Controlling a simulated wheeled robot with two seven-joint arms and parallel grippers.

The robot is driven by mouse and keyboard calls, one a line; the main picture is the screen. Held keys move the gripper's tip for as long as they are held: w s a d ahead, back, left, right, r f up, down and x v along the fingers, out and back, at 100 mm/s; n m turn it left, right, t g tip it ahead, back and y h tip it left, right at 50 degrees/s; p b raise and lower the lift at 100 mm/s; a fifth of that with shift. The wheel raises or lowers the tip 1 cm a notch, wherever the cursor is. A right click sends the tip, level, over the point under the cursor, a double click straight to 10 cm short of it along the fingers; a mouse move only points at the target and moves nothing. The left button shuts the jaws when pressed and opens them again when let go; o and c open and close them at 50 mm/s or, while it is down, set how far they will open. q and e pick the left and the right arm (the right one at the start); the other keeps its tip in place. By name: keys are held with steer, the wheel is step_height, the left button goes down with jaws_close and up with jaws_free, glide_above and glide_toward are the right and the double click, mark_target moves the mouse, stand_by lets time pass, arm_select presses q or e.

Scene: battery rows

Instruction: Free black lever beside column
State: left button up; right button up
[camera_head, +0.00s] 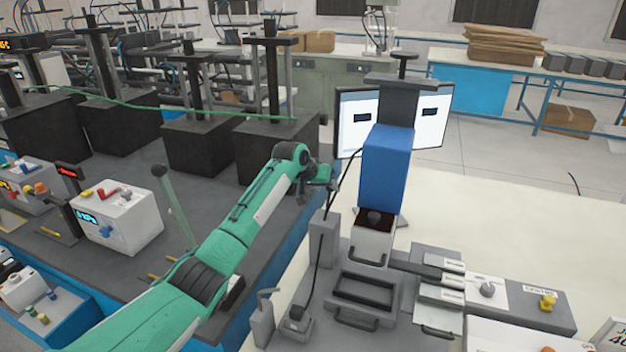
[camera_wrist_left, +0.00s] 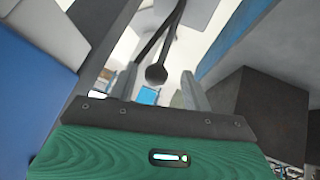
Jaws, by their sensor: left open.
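The blue column (camera_head: 388,165) stands upright on the grey fixture at the right of centre in the head view. My left gripper (camera_head: 322,182) is just left of it, at about the height of its blue part. In the left wrist view my left gripper (camera_wrist_left: 160,88) is open, its two grey fingers apart. A black lever (camera_wrist_left: 171,38) with a round dark knob shows there, the knob lying between the fingers in the picture. I cannot tell whether the fingers touch it. In the head view a thin black line runs beside the column; I cannot tell lever from cable there.
A grey block (camera_head: 323,238) and a black cable stand below my gripper. A grey tray (camera_head: 362,290) sits in front of the column. White monitors (camera_head: 432,115) are behind it. A white control box (camera_head: 117,222) and a leaning rod (camera_head: 176,208) are left of my arm.

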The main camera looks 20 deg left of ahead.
arm_select(q)
steer(key=b+v, duration=0.1)
steer(key=v, duration=0.6)
steer(key=shift+s+a, duration=0.15)
